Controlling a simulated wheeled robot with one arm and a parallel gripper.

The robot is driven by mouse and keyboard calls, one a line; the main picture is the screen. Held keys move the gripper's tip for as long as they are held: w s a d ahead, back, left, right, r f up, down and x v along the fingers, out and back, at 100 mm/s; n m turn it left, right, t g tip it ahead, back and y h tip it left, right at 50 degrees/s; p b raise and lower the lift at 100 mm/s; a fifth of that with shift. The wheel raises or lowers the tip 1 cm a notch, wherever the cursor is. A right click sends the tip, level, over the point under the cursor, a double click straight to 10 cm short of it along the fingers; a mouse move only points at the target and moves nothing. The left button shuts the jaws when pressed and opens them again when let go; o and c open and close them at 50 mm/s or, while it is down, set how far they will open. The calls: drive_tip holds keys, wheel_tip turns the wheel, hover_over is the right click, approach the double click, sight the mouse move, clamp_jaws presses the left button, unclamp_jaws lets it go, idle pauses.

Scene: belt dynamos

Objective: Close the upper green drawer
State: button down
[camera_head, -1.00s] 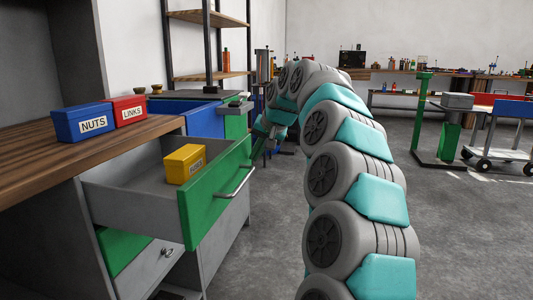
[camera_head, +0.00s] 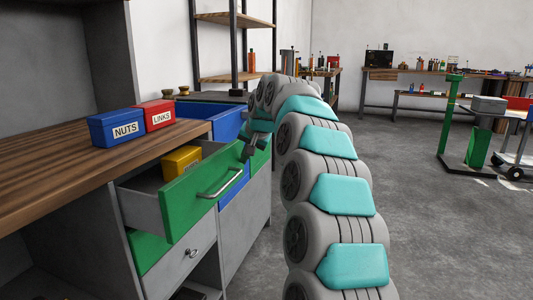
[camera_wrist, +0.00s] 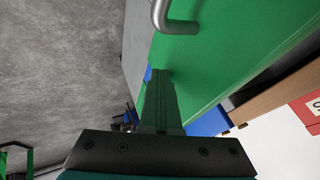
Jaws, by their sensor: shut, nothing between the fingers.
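The upper green drawer (camera_head: 185,214) stands partly pulled out of the grey cabinet under the wooden worktop. Its front carries a metal bar handle (camera_head: 219,184), and a yellow box (camera_head: 182,160) sits inside it. My gripper (camera_head: 247,150) is shut and empty at the right end of the drawer's green front. In the wrist view the shut fingers (camera_wrist: 161,90) lie close over the green front (camera_wrist: 205,65), beside the handle (camera_wrist: 172,18). I cannot tell for certain whether the fingertips touch the panel.
A blue NUTS box (camera_head: 117,127) and a red LINKS box (camera_head: 155,115) stand on the worktop (camera_head: 50,178). A grey drawer (camera_head: 175,270) with a small knob lies below. Open grey floor (camera_head: 430,230) spreads to the right, with a green stand (camera_head: 477,147) and a trolley beyond.

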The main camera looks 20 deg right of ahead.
sight(208, 151)
drive_tip(key=w+a+p, duration=0.1)
drive_tip(key=w+a, duration=0.1)
drive_tip(key=a, duration=0.1)
drive_tip(key=w+a+p, duration=0.2)
drive_tip(key=a, duration=0.1)
drive_tip(key=w+a+p, duration=0.1)
drive_tip(key=w+a, duration=0.2)
drive_tip(key=shift+a+r, duration=0.2)
drive_tip(key=shift+a, duration=0.1)
drive_tip(key=shift+w+a+f+p, duration=0.1)
drive_tip(key=shift+w+a+p, duration=0.2)
drive_tip(key=shift+a+p, duration=0.1)
drive_tip(key=shift+a, duration=0.1)
